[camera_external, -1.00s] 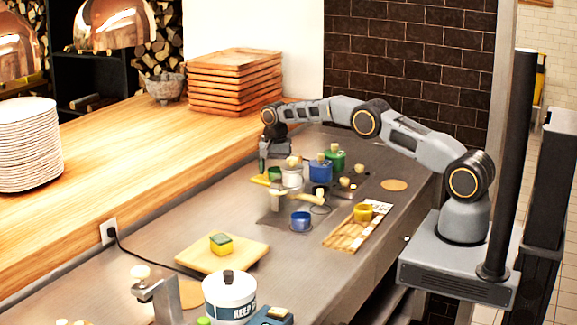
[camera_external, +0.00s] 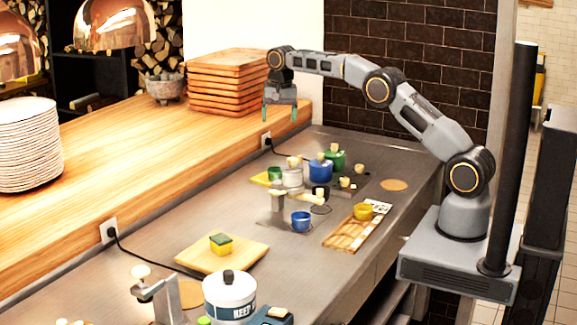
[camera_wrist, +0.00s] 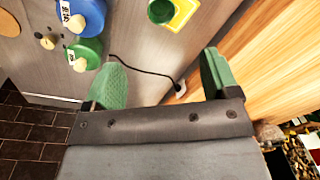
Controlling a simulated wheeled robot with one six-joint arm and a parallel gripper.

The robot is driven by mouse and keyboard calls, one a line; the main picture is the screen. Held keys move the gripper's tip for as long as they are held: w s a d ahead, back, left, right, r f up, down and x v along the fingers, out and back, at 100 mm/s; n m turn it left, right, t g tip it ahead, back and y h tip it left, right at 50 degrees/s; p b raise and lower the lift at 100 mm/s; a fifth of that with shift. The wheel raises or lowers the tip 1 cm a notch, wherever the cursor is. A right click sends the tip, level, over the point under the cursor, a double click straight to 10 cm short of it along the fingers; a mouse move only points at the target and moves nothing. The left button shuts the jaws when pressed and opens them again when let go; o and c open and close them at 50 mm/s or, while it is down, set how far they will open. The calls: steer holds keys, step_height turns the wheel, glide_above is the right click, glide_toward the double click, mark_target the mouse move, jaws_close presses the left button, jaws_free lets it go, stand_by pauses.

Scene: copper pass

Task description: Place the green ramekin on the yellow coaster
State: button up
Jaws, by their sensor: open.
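The green ramekin (camera_external: 274,173) sits on the yellow coaster (camera_external: 259,180) at the far side of the steel counter, near the wooden ledge. In the wrist view the ramekin (camera_wrist: 160,12) and the coaster (camera_wrist: 185,14) show at the top edge, partly cut off. The ramekin appears upright within the coaster's area, and its far side is out of frame. My gripper (camera_external: 280,112) is open and empty, well above the ramekin and clear of it. Its two green fingers (camera_wrist: 160,85) stand wide apart in the wrist view.
A blue pot (camera_external: 320,172) and a green pot (camera_external: 336,160) stand right of the ramekin. A stack of wooden trays (camera_external: 225,82) stands on the ledge behind my gripper. A black cable (camera_wrist: 140,70) runs to a wall socket.

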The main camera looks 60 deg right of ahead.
steer(key=s+a+r+n+t, duration=0.1)
steer(key=s+a+r+n, duration=0.15)
steer(key=s+r, duration=0.45)
steer(key=s+a+r+n+t, duration=0.1)
steer(key=s+a+r+n, duration=0.2)
steer(key=s, duration=0.8)
steer(key=s+f+n+t, duration=0.1)
steer(key=s+f, duration=0.3)
steer(key=s, duration=0.5)
steer(key=s+a+f+n+t, duration=0.1)
steer(key=s+f+n, duration=0.3)
steer(key=s, duration=0.5)
steer(key=shift+s+a+n, duration=0.25)
steer(key=shift+s+n, duration=0.05)
steer(key=shift+n, duration=0.05)
steer(key=shift+r, duration=0.1)
